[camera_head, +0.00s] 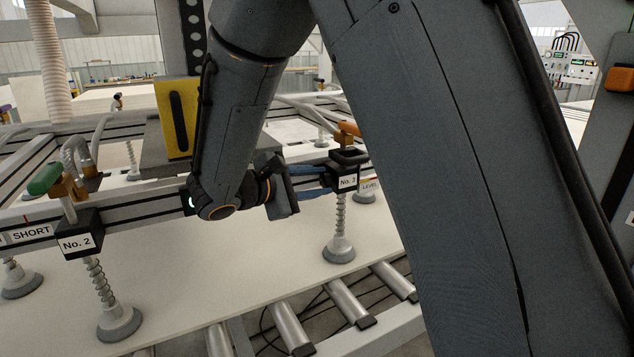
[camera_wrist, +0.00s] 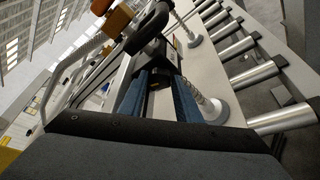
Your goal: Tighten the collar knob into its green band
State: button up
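The suction unit labelled No. 3 (camera_head: 347,182) is a black block on the frame, with a black loop-shaped part on top and an orange lever (camera_head: 349,129) behind. My gripper (camera_head: 322,178) reaches it from the left, its blue fingers level with the block's side. In the wrist view the two blue fingers of my gripper (camera_wrist: 165,76) stand apart with a dark part of the unit (camera_wrist: 158,56) beyond and between them. Whether they touch it is not clear. I cannot make out the collar knob or a green band on this unit; the fingers may hide them.
A unit labelled No. 2 (camera_head: 76,244) with a green lever (camera_head: 45,178) stands at the left. Spring suction cups (camera_head: 338,248) rest on a pale board (camera_head: 230,265). Rollers (camera_head: 350,303) run along the front. A yellow plate (camera_head: 178,118) stands behind my forearm.

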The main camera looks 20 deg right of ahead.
jog(key=shift+f+m+t+b, duration=0.4)
jog(key=shift+m+b, duration=0.5)
jog(key=shift+b, duration=1.4)
jog(key=m+b, duration=0.1)
jog(key=b, duration=0.2)
jog(key=shift+m+t+h+b, duration=0.3)
jog(key=shift+t+h, duration=0.1)
jog(key=shift+s+b, duration=0.1)
jog(key=shift+b, duration=0.5)
jog(key=shift+r+m, duration=0.1)
jog(key=shift+m, duration=0.2)
jog(key=o, duration=1.1)
jog(key=shift+c, duration=0.2)
jog(key=f+v, duration=0.1)
jog(key=v, duration=0.6)
jog(key=shift+s+a+r+b, duration=0.25)
jog(key=shift+a+r+b, duration=0.1)
jog(key=shift+r+b, duration=0.15)
